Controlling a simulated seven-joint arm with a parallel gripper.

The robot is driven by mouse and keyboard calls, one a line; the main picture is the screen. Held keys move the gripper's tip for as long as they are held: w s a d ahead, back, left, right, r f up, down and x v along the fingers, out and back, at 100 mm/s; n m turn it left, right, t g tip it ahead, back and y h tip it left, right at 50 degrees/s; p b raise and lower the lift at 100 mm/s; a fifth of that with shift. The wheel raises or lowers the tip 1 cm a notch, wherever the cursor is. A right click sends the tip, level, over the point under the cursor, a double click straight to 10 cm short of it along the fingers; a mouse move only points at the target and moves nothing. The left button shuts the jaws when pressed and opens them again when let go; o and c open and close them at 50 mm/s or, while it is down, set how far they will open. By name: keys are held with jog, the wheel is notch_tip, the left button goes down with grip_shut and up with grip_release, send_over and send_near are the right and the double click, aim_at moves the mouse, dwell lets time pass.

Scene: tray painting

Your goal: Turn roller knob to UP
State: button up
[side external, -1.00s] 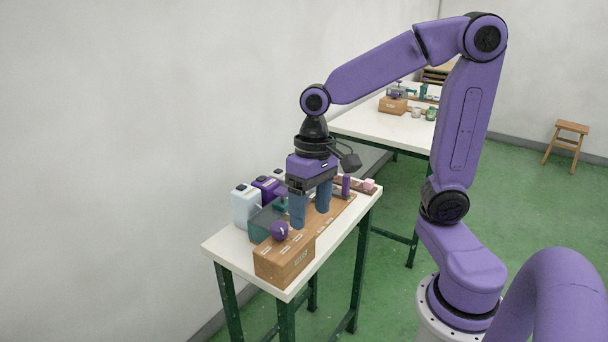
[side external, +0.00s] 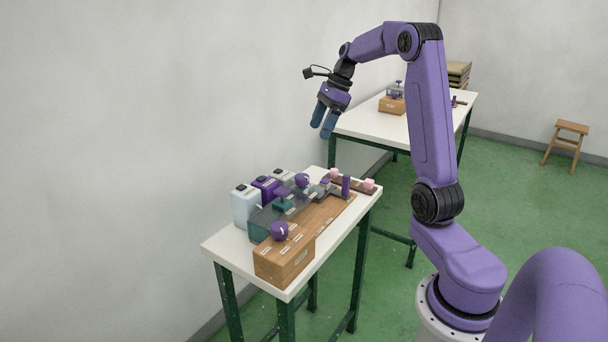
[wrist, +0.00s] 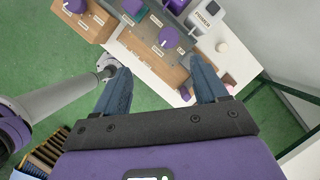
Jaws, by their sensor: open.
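A round purple knob (side external: 280,231) with a white pointer mark sits on the near wooden box (side external: 285,264) in the side view. It also shows at the top left of the wrist view (wrist: 76,6), with small labels around it too small to read. A second purple knob (side external: 302,180) stands farther back on the bench unit and shows in the wrist view (wrist: 168,37). I cannot read which knob is marked roller. My gripper (side external: 323,122) is open and empty, raised well above and behind the bench, apart from both knobs. Its two blue fingers frame the wrist view (wrist: 160,68).
Several paint containers, including a pale one (side external: 245,207), line the wall side of the white table (side external: 222,244). Another white table (side external: 365,126) stands behind. Air above the bench is clear.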

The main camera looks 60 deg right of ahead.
jog(key=d+m, duration=0.1)
jog(key=d, duration=0.1)
send_near(303, 176)
jog(key=x, duration=0.9)
jog(key=shift+f, duration=0.1)
jog(key=c, duration=1)
